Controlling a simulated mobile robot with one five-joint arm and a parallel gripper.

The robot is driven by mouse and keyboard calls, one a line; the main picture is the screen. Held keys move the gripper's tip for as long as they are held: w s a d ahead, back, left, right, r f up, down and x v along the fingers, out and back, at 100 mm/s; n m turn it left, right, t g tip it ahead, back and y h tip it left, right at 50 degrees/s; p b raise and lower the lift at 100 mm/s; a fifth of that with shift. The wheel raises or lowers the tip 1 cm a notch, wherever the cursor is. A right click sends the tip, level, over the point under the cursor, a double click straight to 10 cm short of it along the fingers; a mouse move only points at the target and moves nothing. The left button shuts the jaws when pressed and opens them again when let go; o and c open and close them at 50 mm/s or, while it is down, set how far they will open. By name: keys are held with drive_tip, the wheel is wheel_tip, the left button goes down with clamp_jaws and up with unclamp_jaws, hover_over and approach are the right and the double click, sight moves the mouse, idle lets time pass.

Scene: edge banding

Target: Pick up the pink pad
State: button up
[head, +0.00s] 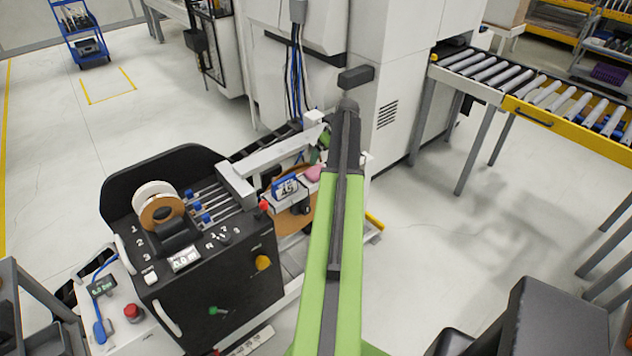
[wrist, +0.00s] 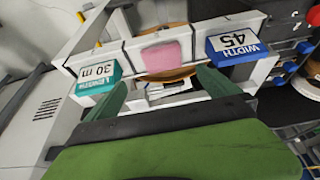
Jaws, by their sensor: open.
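The pink pad (wrist: 167,57) lies on a white ledge in the wrist view, between a teal box and a blue box. It also shows in the head view (head: 313,172), just left of my arm and partly hidden by it. My gripper (wrist: 162,78) is open and empty. Its two green fingers stand apart, one on each side of the pad's line, with the pad beyond their tips in the picture. I cannot tell how far the tips are from the pad. In the head view my arm hides most of the gripper.
The teal box (wrist: 98,78) reads "30 m", and the blue box (wrist: 232,43) reads "45 WIDTH". A brown roll (wrist: 165,76) shows below the ledge. A black control panel (head: 190,238) stands left of my arm. A roller conveyor (head: 535,95) is at the right, with open floor before it.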

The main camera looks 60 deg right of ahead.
drive_tip(key=b, duration=0.5)
hover_over(317, 171)
drive_tip(key=s, duration=0.3)
drive_tip(key=f, duration=0.6)
drive_tip(key=shift+w+f, duration=0.1)
drive_tip(key=shift+w, duration=0.1)
drive_tip(key=shift+w+f, duration=0.15)
drive_tip(key=b+x, duration=0.4)
drive_tip(key=x, duration=0.1)
drive_tip(key=shift+w+a+b, duration=0.2)
drive_tip(key=shift+a+b, duration=0.05)
drive_tip(key=shift+b, duration=0.05)
drive_tip(key=c, duration=1.4)
drive_tip(key=shift+r+p, duration=0.7)
drive_tip(key=shift+p, duration=0.05)
wheel_tip(317, 171, up, 4)
drive_tip(key=p, duration=0.4)
drive_tip(key=s+d+r+p, duration=0.5)
drive_tip(key=s, duration=0.5)
drive_tip(key=shift+s+r+p, duration=0.3)
drive_tip(key=shift+r+p, duration=0.1)
drive_tip(key=shift+d, duration=0.1)
